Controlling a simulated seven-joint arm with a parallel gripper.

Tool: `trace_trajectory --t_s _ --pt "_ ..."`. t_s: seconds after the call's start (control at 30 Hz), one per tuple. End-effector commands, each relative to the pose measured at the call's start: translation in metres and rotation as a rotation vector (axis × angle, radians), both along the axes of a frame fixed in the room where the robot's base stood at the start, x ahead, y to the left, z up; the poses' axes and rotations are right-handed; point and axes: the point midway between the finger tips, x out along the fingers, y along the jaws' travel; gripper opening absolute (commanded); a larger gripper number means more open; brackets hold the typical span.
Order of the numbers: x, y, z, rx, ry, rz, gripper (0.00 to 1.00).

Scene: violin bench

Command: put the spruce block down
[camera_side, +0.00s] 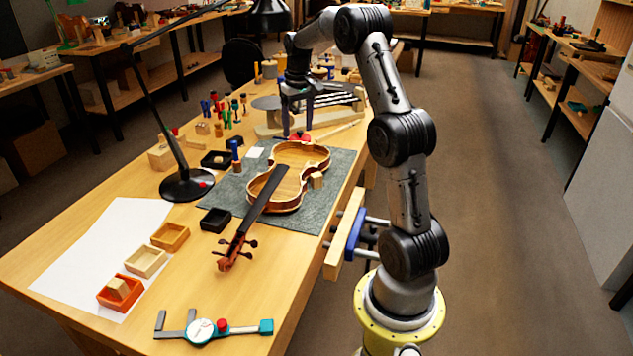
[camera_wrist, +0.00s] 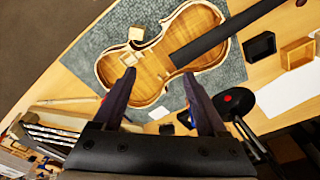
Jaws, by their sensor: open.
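My gripper (camera_side: 296,128) is open, with nothing visible between its fingers. It hangs above the far end of the violin body in the side view; in the wrist view its fingers (camera_wrist: 159,74) point toward the body. The open violin body (camera_side: 290,188) lies on the grey mat, its neck toward the near side. A pale wood block (camera_side: 317,180) sits at the right edge of its waist, apart from my gripper. Pale pieces show there in the wrist view (camera_wrist: 135,34). Another pale block (camera_side: 118,288) lies in the orange tray. I cannot tell which block is spruce.
The grey mat (camera_side: 226,187) covers mid-bench. Black trays, wooden trays (camera_side: 170,237) and the orange tray (camera_side: 120,303) stand to its left and front. A lamp base (camera_side: 187,186) is left of the mat. A caliper (camera_side: 214,328) lies at the front. Several clamps stand behind.

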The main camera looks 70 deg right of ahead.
Motion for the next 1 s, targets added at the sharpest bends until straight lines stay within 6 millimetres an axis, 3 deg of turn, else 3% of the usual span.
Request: trace_trajectory --t_s 0.03,0.1,0.23,0.7,1.0 --pt "-0.012 -0.016 -0.019 0.024 0.021 -0.039 0.75" --pt "-0.027 -0.027 -0.038 0.052 0.045 -0.077 0.75" --pt "-0.042 -0.037 -0.050 0.069 0.057 -0.111 0.75" --pt "-0.043 -0.037 -0.123 0.068 0.058 -0.112 0.75" --pt "-0.043 -0.037 -0.146 0.068 0.058 -0.112 0.75"
